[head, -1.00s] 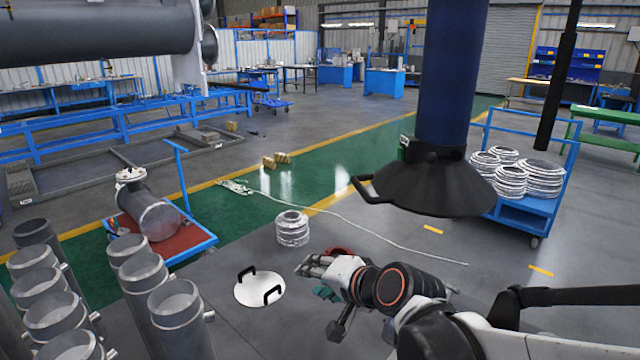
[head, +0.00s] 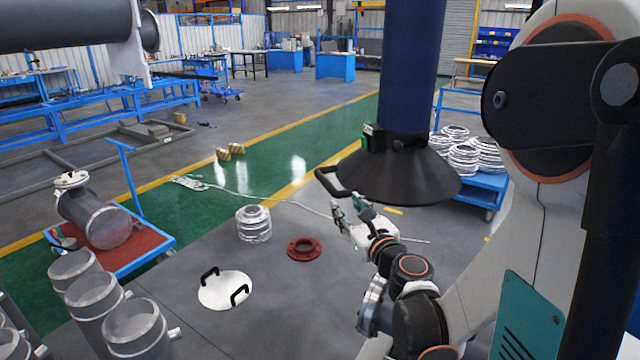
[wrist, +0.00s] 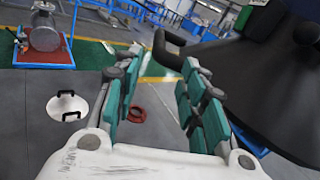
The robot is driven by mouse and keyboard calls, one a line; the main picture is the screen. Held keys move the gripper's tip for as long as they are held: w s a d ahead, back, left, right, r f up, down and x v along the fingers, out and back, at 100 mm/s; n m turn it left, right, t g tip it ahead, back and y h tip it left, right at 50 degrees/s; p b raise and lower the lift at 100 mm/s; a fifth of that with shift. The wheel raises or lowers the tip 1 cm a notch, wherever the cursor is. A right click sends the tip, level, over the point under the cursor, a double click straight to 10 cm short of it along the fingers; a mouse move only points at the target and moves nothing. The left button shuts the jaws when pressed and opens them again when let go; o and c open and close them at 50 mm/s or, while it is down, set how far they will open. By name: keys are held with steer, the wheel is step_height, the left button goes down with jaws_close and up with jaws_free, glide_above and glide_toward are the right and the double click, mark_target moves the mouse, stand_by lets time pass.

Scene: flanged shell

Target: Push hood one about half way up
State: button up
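Hood one is a black cone (head: 397,180) hanging on a dark blue duct (head: 411,60), right of centre in the head view. A black bent handle (head: 335,183) sticks out from its left side. My gripper (head: 350,208) is just below the handle and the hood's left rim. In the wrist view my gripper (wrist: 162,78) is open, its teal-padded fingers apart with nothing between them. There the handle (wrist: 170,52) lies just beyond the fingertips, and the hood (wrist: 285,75) fills the upper right. The handle looks apart from the fingers.
On the floor are a red flange ring (head: 304,249), a stack of metal rings (head: 254,225) and a white lid (head: 225,290) with black handles. Grey pipes (head: 135,325) stand at the lower left. A blue cart (head: 488,190) with coiled rings is behind the hood.

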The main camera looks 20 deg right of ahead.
mark_target(327, 185)
steer(key=w, duration=0.4)
steer(key=w+b, duration=0.1)
steer(key=w, duration=0.8)
steer(key=shift+w+d+b, duration=0.15)
steer(key=shift+d+b, duration=0.1)
steer(key=shift+b, duration=0.15)
jaws_close()
